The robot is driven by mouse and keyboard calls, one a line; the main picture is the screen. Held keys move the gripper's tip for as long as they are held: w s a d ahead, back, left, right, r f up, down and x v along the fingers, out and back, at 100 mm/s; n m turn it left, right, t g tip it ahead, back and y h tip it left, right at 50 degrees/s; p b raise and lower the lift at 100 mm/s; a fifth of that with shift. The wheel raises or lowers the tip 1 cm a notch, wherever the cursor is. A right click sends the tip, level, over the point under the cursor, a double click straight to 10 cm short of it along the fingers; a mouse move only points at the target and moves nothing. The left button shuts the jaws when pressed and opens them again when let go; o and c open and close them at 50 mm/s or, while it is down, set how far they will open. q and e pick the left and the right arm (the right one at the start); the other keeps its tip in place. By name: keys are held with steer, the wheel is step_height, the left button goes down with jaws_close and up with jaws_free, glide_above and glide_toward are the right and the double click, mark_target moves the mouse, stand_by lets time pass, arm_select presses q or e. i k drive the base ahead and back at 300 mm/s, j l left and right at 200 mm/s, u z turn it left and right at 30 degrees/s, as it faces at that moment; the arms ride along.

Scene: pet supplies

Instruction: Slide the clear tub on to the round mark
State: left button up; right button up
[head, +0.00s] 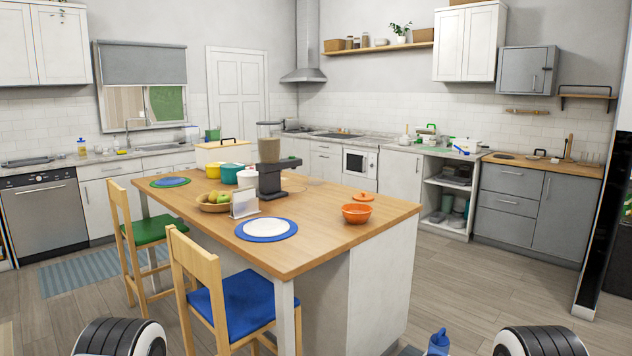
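I cannot pick out the clear tub with certainty. A small see-through box-like thing (191,133) stands on the back left counter near the sink, too small to identify. No round mark is certain either; a faint round outline (294,187) shows on the wooden island top (330,238), partly hidden behind the dark blender-like machine (270,175). Neither gripper is in view; only rounded black-and-white parts of my arms show at the bottom left and bottom right.
The island holds a fruit bowl (213,207), a white plate (266,228) on a blue round mat, and an orange bowl (356,215). Chairs with green (150,232) and blue (232,303) seats stand at its left side. A blue bottle (438,343) is low in front. Floor at right is clear.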

mark_target(315, 178)
steer(key=z, duration=0.55)
steer(key=i+l+z, duration=0.15)
steer(key=i+l, duration=0.25)
steer(key=i+l+z, duration=0.2)
steer(key=i+l, duration=0.2)
steer(key=i+l+z, duration=0.15)
steer(key=i+l, duration=0.3)
steer(key=i+l+z, duration=0.2)
steer(key=i+l, duration=0.15)
steer(key=i, duration=0.15)
steer(key=i+l+z, duration=0.15)
steer(key=i, duration=1.05)
steer(key=i+l+u, duration=0.1)
steer(key=i, duration=0.65)
steer(key=i+l, duration=0.1)
steer(key=i, duration=0.65)
steer(key=i+l, duration=0.1)
steer(key=i, duration=0.65)
steer(key=i+j+u, duration=0.2)
steer(key=u, duration=0.2)
steer(key=i+u, duration=0.8)
steer(key=i+l+u, duration=0.1)
steer(key=i+u, duration=0.3)
steer(key=i+l+u, duration=0.2)
steer(key=u, duration=0.2)
